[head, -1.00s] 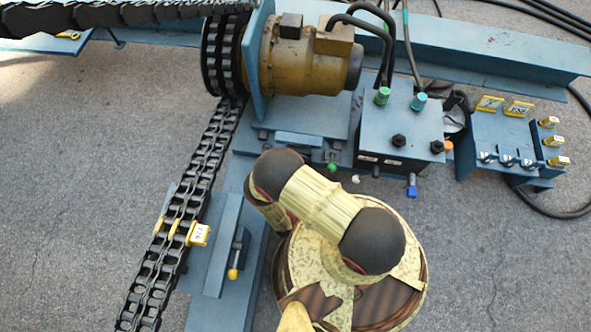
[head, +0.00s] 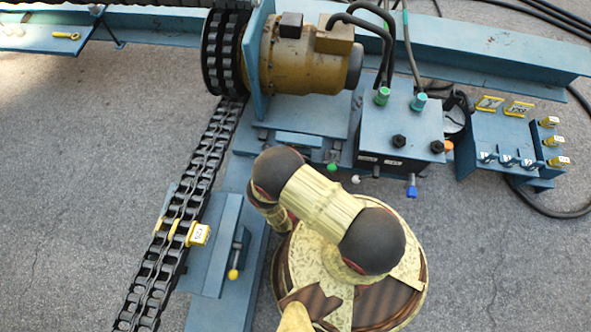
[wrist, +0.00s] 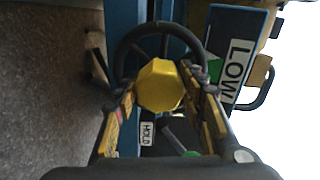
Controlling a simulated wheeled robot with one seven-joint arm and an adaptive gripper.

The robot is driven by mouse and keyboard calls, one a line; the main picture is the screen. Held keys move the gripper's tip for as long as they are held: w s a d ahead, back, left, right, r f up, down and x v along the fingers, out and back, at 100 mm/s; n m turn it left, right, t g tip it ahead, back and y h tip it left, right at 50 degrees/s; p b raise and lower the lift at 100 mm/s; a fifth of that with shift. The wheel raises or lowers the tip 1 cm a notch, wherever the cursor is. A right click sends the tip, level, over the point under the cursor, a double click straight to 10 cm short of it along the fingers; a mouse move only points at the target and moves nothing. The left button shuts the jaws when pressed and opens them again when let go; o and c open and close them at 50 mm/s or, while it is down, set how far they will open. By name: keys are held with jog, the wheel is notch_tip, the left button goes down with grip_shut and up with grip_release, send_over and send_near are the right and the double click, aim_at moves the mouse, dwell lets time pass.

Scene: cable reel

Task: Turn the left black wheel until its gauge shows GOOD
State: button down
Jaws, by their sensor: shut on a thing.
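In the wrist view, a black wheel (wrist: 128,55) with spokes stands behind a yellow faceted knob (wrist: 160,86). My gripper (wrist: 159,88) is shut on the knob, one finger on each side of it. I cannot tell how the knob joins the wheel. Beside the wheel, a gauge plate (wrist: 236,62) reads LOW in black on white. In the head view, my arm covers this area, and the gripper, wheel and gauge are hidden.
In the head view are a yellow motor (head: 305,60), a black chain (head: 190,190), a blue box with knobs (head: 400,125) and a bracket with yellow tags (head: 505,130). Grey ground at left is clear.

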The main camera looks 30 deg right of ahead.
jog(key=shift+f, duration=0.1)
dwell(0.3)
jog(key=c, duration=1.2)
grip_release()
jog(key=shift+o, duration=0.3)
jog(key=shift+r, duration=0.2)
jog(key=o, duration=0.5)
jog(key=r, duration=0.9)
jog(key=shift+w+a, duration=0.2)
jog(key=shift+w, duration=0.05)
jog(key=shift+w+a+r, duration=0.1)
jog(key=shift+a+r, duration=0.1)
jog(key=shift+r, duration=0.05)
jog(key=c, duration=0.4)
jog(key=shift+d+r, duration=0.1)
jog(key=shift+r, duration=0.1)
jog(key=shift+c, duration=0.5)
jog(key=shift+s+d, duration=0.1)
jog(key=shift+s, duration=0.15)
jog(key=shift+s+d+f, duration=0.1)
jog(key=shift+d, duration=0.05)
